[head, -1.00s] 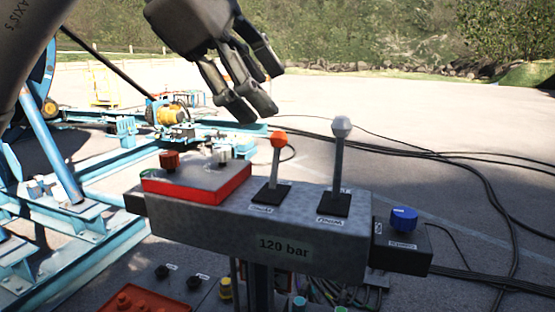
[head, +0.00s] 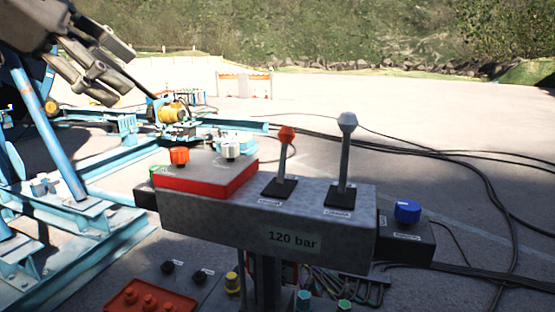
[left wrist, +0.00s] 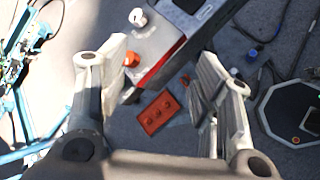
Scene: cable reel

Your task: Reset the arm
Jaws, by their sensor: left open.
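My left gripper (head: 112,72) is at the upper left of the head view, open and empty, above and to the left of the control console (head: 230,222). In the left wrist view its fingers (left wrist: 160,95) are spread wide, with the ground, part of the console and a red panel below and between them. It touches nothing that I can see. My right gripper is not in view.
A blue knob (head: 407,211) sits on a dark box right of the console. A lower red panel (head: 150,297) stands in front. The blue reel frame (head: 75,250) fills the left. Black cables (head: 490,190) cross the open ground at right.

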